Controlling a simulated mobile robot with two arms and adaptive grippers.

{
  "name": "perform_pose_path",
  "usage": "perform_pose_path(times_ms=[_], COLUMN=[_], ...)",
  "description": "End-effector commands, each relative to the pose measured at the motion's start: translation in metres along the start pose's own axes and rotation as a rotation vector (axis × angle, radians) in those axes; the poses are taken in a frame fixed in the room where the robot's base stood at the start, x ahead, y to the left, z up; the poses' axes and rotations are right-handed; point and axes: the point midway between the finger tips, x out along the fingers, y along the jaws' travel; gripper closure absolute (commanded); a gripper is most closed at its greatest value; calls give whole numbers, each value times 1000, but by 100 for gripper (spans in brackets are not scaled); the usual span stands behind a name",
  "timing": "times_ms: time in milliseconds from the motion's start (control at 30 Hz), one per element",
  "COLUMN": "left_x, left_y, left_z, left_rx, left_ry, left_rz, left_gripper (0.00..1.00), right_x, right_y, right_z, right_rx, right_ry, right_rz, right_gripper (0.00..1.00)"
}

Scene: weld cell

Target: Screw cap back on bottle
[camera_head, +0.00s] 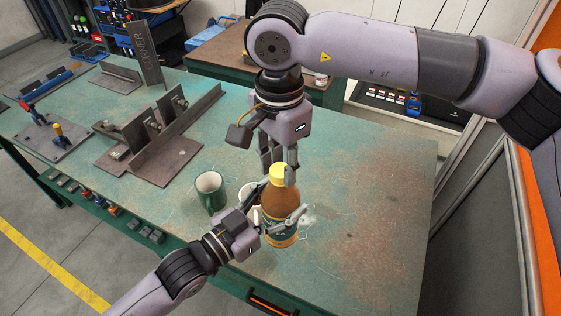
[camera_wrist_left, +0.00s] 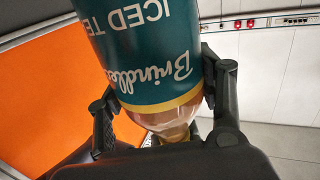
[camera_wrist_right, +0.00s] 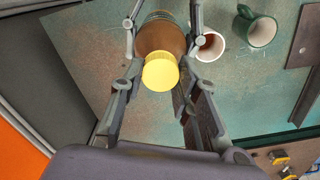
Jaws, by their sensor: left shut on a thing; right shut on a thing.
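The bottle (camera_head: 280,203) of brown iced tea stands upright near the table's front edge, with a teal label. In the left wrist view the bottle (camera_wrist_left: 145,45) appears upside down. My left gripper (camera_head: 277,213) is shut around its body from the left. The yellow cap (camera_head: 278,174) is at the top of the bottle neck; how far it is threaded cannot be told. My right gripper (camera_head: 279,178) comes from above, shut with its fingers on either side of the cap. In the right wrist view the cap (camera_wrist_right: 160,72) is between the fingers, over the bottle (camera_wrist_right: 161,35).
A green mug (camera_head: 209,190) stands left of the bottle, and a small white cup (camera_head: 248,193) stands close beside it, partly hidden. Steel fixtures (camera_head: 155,150) occupy the table's left part. The green table (camera_head: 380,200) is clear on the right.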

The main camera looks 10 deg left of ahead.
Motion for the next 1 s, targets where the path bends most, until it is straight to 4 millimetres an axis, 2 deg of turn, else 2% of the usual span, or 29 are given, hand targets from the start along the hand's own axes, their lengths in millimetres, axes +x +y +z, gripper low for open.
perform_pose_path(times_ms=[800,900,1000], left_x=[0,0,0], left_y=[2,2,2], left_z=[-2,-2,-2], left_rx=[2,2,2], left_ry=[4,4,4], left_rz=[4,4,4], left_gripper=[100,100,100], right_x=[0,0,0], right_y=[-2,-2,-2], right_z=[1,0,0], right_rx=[1605,1781,1885], right_ry=[-7,-8,-8], right_rz=[-6,-7,-7], right_gripper=[100,100,100])
